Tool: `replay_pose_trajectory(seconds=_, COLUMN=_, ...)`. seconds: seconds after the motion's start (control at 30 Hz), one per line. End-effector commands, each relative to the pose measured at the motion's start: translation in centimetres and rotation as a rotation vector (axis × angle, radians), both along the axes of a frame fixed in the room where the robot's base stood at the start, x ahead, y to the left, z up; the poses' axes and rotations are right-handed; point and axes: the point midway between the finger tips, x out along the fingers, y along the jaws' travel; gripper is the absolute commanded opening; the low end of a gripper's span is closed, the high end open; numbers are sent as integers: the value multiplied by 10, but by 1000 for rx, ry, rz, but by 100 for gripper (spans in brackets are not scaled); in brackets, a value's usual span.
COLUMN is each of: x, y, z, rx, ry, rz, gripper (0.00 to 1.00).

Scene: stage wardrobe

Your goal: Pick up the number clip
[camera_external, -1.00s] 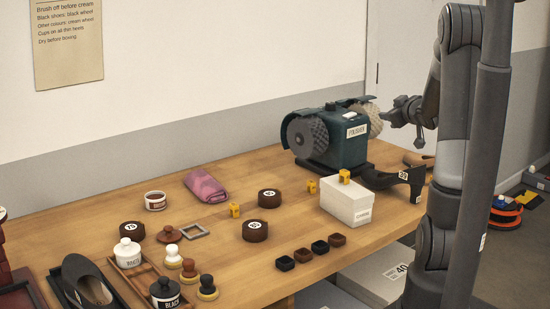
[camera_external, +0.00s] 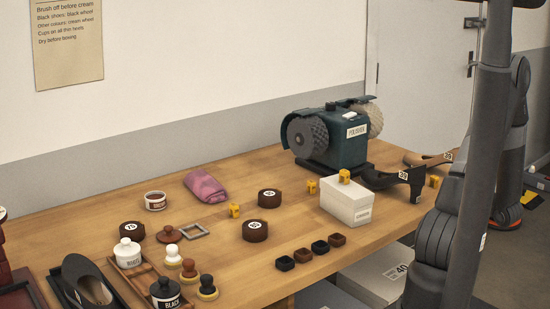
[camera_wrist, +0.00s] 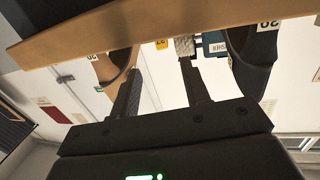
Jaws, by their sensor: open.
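Several small yellow number clips show in the external view: one on the tabletop (camera_external: 234,210), one beside the white box (camera_external: 311,186), one on top of the box (camera_external: 344,176) and one at the right end of the table, by the shoes (camera_external: 434,181). A yellow clip also shows in the wrist view (camera_wrist: 161,44), beyond the fingertips and between them in the picture. My gripper (camera_wrist: 160,68) is open with nothing between its fingers. In the external view my gripper is hidden; my arm and column fill the right side.
The dark shoe (camera_wrist: 252,60) and the brown shoe (camera_wrist: 117,65) flank the clip in the wrist view. The table edge (camera_wrist: 110,25) crosses its top. The polisher (camera_external: 335,140) and white box (camera_external: 350,203) stand left of the shoes. Open floor lies right of the table.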

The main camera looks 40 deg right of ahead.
Motion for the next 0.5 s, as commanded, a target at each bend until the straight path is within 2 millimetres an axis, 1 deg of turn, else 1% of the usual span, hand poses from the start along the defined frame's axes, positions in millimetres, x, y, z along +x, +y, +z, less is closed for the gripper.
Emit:
replay_pose_trajectory(seconds=0.03, x=9, y=-1, z=0, rx=-1, ry=-1, rz=4, gripper=43)
replay_pose_trajectory(seconds=0.1, x=22, y=-3, z=-1, rx=-1, ry=-1, rz=5, gripper=43)
replay_pose_trajectory(seconds=0.2, x=35, y=-6, z=-1, rx=-3, ry=1, rz=3, gripper=43)
replay_pose_trajectory(seconds=0.5, x=56, y=-9, z=-3, rx=-2, ry=0, rz=2, gripper=43)
